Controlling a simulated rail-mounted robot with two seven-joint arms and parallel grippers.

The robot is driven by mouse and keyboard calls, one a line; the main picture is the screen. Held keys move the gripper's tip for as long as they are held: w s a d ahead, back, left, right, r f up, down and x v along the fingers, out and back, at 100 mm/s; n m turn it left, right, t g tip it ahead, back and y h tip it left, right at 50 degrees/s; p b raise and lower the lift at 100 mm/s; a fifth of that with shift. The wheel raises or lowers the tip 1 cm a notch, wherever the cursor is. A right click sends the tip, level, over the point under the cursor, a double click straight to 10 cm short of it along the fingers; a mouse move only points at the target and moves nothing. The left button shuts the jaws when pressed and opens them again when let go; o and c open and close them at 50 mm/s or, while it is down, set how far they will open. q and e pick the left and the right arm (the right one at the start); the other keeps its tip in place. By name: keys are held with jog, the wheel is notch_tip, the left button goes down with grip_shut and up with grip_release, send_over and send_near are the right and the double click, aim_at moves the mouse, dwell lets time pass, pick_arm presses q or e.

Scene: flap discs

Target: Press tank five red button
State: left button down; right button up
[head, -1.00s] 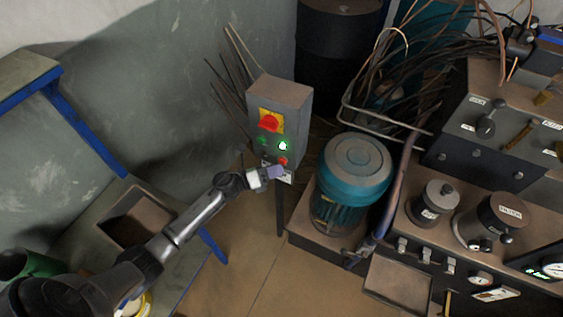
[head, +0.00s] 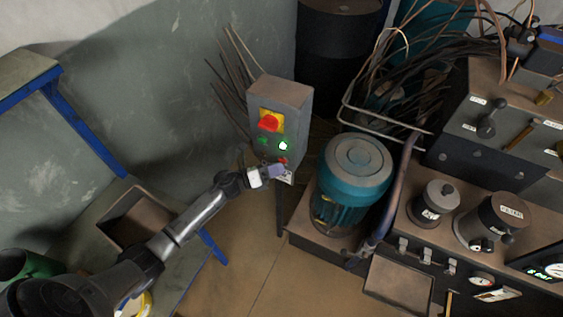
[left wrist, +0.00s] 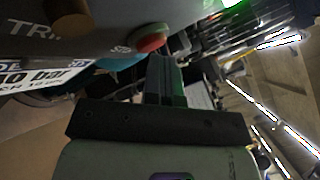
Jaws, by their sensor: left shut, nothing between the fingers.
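A grey control box (head: 280,105) on a post stands by the wall, with a red rotary switch (head: 269,122) on a yellow plate and a lit green-white lamp (head: 283,146). A small red button (head: 283,161) sits low on its face, just above my left gripper (head: 279,170) in the head view. In the left wrist view the red button (left wrist: 152,38) shows beside the tips of my left gripper (left wrist: 163,62), next to a label partly reading "STO". The left gripper is shut and empty. I cannot tell whether it touches the button. My right gripper is out of view.
A teal motor (head: 352,180) stands right of the box. A machine bench with canisters and gauges (head: 480,230) fills the right side. A blue-edged bench (head: 185,265) with a brown tray (head: 135,217) is at the left. Thin rods (head: 232,85) lean behind the box.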

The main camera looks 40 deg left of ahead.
pick_arm(q)
jog(key=shift+w, duration=0.15)
dwell(0.3)
jog(key=shift+s+d+p, duration=0.15)
jog(key=shift+s+p, duration=0.15)
jog(key=shift+s, duration=0.55)
jog(key=shift+r, duration=0.1)
jog(key=s, duration=0.2)
jog(key=s+d+p, duration=0.1)
jog(key=s, duration=0.2)
jog(key=shift+p, duration=0.3)
jog(key=shift+w, duration=0.1)
dwell(0.5)
